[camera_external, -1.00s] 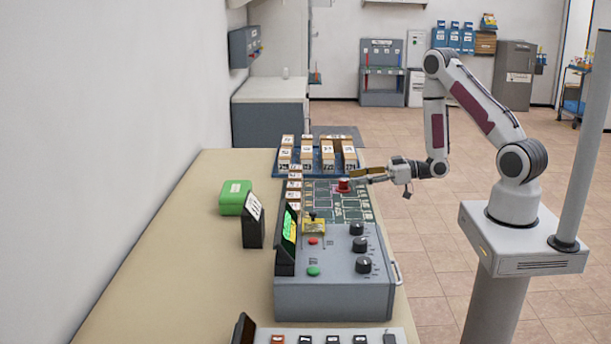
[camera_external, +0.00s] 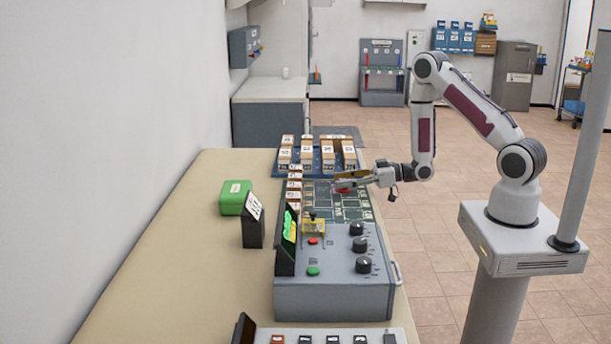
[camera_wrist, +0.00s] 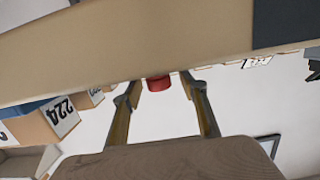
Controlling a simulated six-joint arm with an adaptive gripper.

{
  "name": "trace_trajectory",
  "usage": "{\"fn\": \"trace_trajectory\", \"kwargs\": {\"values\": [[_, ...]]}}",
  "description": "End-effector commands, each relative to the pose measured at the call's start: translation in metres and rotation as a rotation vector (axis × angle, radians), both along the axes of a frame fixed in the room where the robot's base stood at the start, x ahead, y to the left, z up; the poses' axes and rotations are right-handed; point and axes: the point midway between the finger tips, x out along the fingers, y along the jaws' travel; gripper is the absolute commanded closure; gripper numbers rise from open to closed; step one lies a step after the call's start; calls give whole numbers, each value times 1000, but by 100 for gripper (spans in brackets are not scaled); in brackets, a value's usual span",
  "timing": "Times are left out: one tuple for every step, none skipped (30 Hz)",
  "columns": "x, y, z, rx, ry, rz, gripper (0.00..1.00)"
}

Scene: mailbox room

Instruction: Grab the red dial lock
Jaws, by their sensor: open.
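The red dial lock (camera_external: 343,190) sits on the dark green grid board (camera_external: 345,210) and is partly covered by my gripper (camera_external: 345,180) in the external view. In the wrist view the lock (camera_wrist: 158,83) shows as a short red cylinder between the ends of my two fingers. My gripper (camera_wrist: 160,90) is open, with a finger on either side of the lock and gaps to it. Whether the fingers touch the lock cannot be told.
A blue tray of numbered boxes (camera_external: 307,173) stands just behind the board. A grey control box (camera_external: 330,290) with knobs and a small screen is in front. A green box (camera_external: 234,197) and a dark sign (camera_external: 252,222) stand at the left.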

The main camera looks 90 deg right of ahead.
Motion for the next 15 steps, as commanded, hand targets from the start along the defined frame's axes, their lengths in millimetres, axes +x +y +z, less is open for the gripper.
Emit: {"fn": "trace_trajectory", "kwargs": {"values": [[0, 0, 0, 0, 0, 0, 57], [0, 0, 0, 0, 0, 0, 57], [0, 0, 0, 0, 0, 0, 57], [0, 0, 0, 0, 0, 0, 57], [0, 0, 0, 0, 0, 0, 57], [0, 0, 0, 0, 0, 0, 57], [0, 0, 0, 0, 0, 0, 57], [0, 0, 0, 0, 0, 0, 57], [0, 0, 0, 0, 0, 0, 57], [0, 0, 0, 0, 0, 0, 57], [0, 0, 0, 0, 0, 0, 57], [0, 0, 0, 0, 0, 0, 65], [0, 0, 0, 0, 0, 0, 73], [0, 0, 0, 0, 0, 0, 81], [0, 0, 0, 0, 0, 0, 91]]}}
